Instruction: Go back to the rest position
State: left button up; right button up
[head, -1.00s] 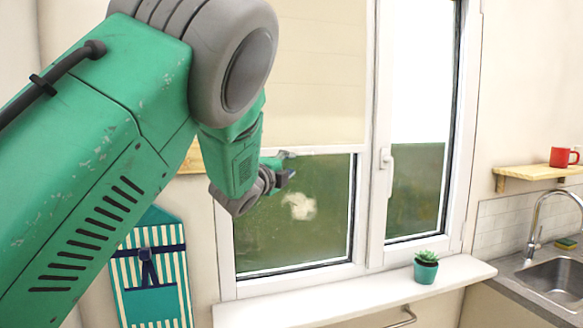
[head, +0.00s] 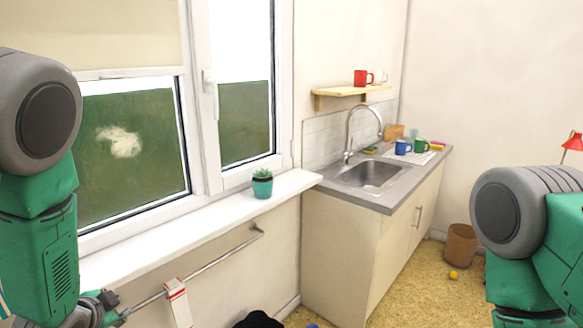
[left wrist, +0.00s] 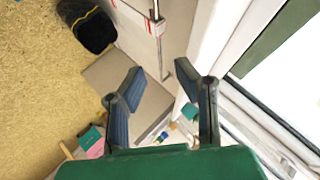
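My left gripper (head: 108,306) hangs low at the left of the head view, in front of the wall below the window sill. In the left wrist view its two dark fingers (left wrist: 159,73) stand apart with nothing between them. My left arm comes down the left edge of the head view. My right arm stands at the right edge, and its gripper is out of the frame.
A white window sill (head: 215,221) with a potted plant (head: 262,187) runs to the sink counter (head: 388,193). A towel rail (head: 197,273) is fixed under the sill, close to my left gripper. A dark basket-like thing (left wrist: 94,31) stands on the floor.

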pick_arm(q)
jog(key=s+d+f+n+g+b, duration=0.3)
jog(key=s+d+f+n+g, duration=0.1)
jog(key=s+f, duration=1.1)
jog(key=s+d+f+n+g+h+b, duration=0.1)
jog(key=s+f, duration=0.3)
jog(key=s, duration=0.5)
jog(key=s+d+f+n+g+b, duration=0.2)
jog(key=s+d+f+n+g, duration=0.1)
jog(key=s, duration=0.6)
jog(key=shift+d+f+g+h, duration=0.4)
jog(key=shift+d+f+g, duration=0.3)
jog(key=shift+d+f, duration=0.1)
jog(key=shift+w, duration=0.1)
